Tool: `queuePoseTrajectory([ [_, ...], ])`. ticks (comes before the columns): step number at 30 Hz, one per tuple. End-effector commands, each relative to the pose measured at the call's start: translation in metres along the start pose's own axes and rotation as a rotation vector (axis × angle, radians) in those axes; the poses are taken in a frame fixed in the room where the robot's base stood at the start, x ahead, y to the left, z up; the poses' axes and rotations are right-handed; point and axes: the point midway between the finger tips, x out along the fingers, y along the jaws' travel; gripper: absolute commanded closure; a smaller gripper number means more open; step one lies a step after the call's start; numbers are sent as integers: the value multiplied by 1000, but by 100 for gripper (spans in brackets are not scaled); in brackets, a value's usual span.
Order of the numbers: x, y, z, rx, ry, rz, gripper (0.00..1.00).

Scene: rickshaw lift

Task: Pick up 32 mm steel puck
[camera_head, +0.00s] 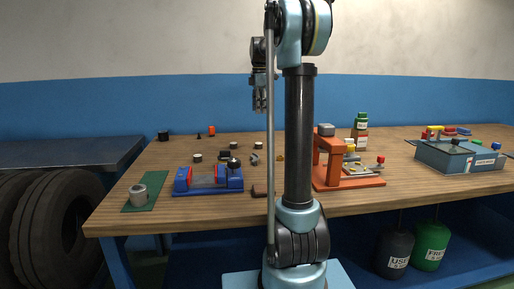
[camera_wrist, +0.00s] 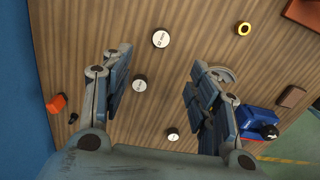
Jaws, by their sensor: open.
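Three pale-topped round discs with dark sides lie apart on the wooden bench. In the wrist view they are an upper disc (camera_wrist: 160,39), a middle disc (camera_wrist: 139,85) and a smaller-looking lower disc (camera_wrist: 172,134). Their printed labels are too small to read surely, so I cannot tell which is the 32 mm steel puck. In the head view, discs also show left of my arm (camera_head: 234,145) and farther left (camera_head: 197,157). My gripper (camera_wrist: 156,84) is open and empty, pointing down above the bench, with the middle disc between its fingers in the picture. It also shows in the head view (camera_head: 260,107).
A blue vise (camera_head: 208,178) stands at the bench front, left of an orange press (camera_head: 330,165). A grey cylinder (camera_head: 138,194) sits on a green mat (camera_head: 155,186). A yellow ring (camera_wrist: 243,28), brown block (camera_wrist: 291,96) and orange object (camera_wrist: 57,103) lie around the discs.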

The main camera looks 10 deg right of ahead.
Motion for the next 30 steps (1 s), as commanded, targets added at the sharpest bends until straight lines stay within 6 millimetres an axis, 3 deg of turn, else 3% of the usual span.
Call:
queuePoseTrajectory([
  [18,100,0,-9,-10,0,0,45],
  [30,132,-1,-9,-9,0,0,45],
])
